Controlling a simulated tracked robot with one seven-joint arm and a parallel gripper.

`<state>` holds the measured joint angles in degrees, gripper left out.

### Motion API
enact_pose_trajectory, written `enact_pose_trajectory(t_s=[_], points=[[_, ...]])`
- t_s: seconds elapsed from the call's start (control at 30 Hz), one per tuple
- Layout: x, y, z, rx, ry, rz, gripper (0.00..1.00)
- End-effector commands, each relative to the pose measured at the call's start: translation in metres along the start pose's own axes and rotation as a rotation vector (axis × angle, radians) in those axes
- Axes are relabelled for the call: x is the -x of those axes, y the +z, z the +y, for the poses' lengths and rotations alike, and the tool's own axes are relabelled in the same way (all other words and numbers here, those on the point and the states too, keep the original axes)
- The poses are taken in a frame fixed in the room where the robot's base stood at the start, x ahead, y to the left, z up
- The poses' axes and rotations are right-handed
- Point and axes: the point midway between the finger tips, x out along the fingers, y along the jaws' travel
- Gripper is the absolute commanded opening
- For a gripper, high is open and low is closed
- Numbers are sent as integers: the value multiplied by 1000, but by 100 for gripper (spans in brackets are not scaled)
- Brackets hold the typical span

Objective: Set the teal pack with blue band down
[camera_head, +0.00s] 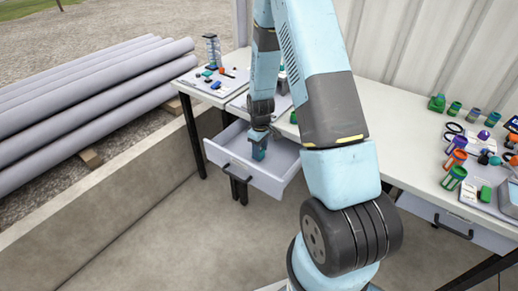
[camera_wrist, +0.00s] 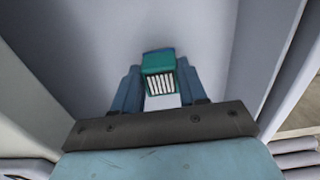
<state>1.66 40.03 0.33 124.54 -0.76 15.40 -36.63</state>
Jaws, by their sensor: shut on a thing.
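The teal pack with blue band (camera_wrist: 158,63) is between the fingertips of my gripper (camera_wrist: 160,88) in the wrist view. Its teal face and a striped white patch show, with a thin blue edge at the top. My gripper is shut on it. In the head view my gripper (camera_head: 259,146) points down inside an open grey drawer (camera_head: 248,176), and the pack is hard to make out there. The drawer's pale floor shows around the pack in the wrist view (camera_wrist: 205,35). I cannot tell whether the pack touches the floor.
The drawer walls stand close on both sides of my gripper. Above it is a white workbench (camera_head: 397,148) with small parts at its left end. Several coloured canisters (camera_head: 454,177) and tools stand at the bench's right. Grey pipes (camera_head: 90,85) lie beyond a low wall at left.

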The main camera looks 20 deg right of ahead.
Motion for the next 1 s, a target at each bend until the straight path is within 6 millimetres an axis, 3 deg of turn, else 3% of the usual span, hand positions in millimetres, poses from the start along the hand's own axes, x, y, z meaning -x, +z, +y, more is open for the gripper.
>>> enact_pose_trajectory(t_s=[0.07, 0.1, 0.33, 0.67, 1.0], points=[[-2, 0, 0, 0, 0, -1, 10], [-2, 0, 0, 0, 0, 0, 45], [-2, 0, 0, 1, 0, 0, 67], [2, -1, -1, 1, 0, 0, 67], [47, -1, 0, 1, 2, 3, 67]])
